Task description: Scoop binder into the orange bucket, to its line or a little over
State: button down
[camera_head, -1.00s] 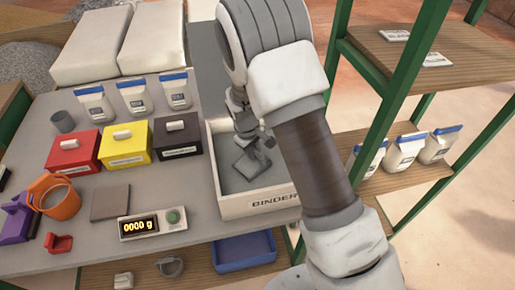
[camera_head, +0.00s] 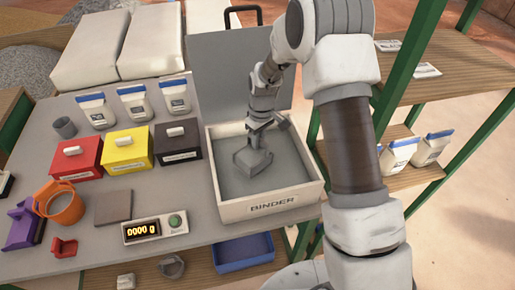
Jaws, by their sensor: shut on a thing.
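The orange bucket (camera_head: 66,210) stands at the left of the table, with its handle up at its left side. The cream box marked BINDER (camera_head: 232,210) is open at the right end of the table, with grey binder (camera_head: 285,178) inside. My gripper (camera_head: 262,126) is inside the box's outline and shut on a grey scoop (camera_head: 252,160). The scoop is over or touching the binder; I cannot tell which. Whether it carries binder is not clear, as it is the same grey.
A scale (camera_head: 155,229) reads 0000 g. A flat grey-brown plate (camera_head: 114,207) lies between bucket and scale. Red (camera_head: 75,160), yellow (camera_head: 127,150) and dark (camera_head: 177,142) lidded boxes stand behind, with white bags beyond. A green-framed shelf (camera_head: 420,65) stands at right.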

notch_tip(320, 180, up, 14)
jog(key=w+d+p, duration=0.1)
jog(key=p, duration=0.6)
jog(key=shift+f, duration=0.15)
jog(key=shift+d, duration=0.1)
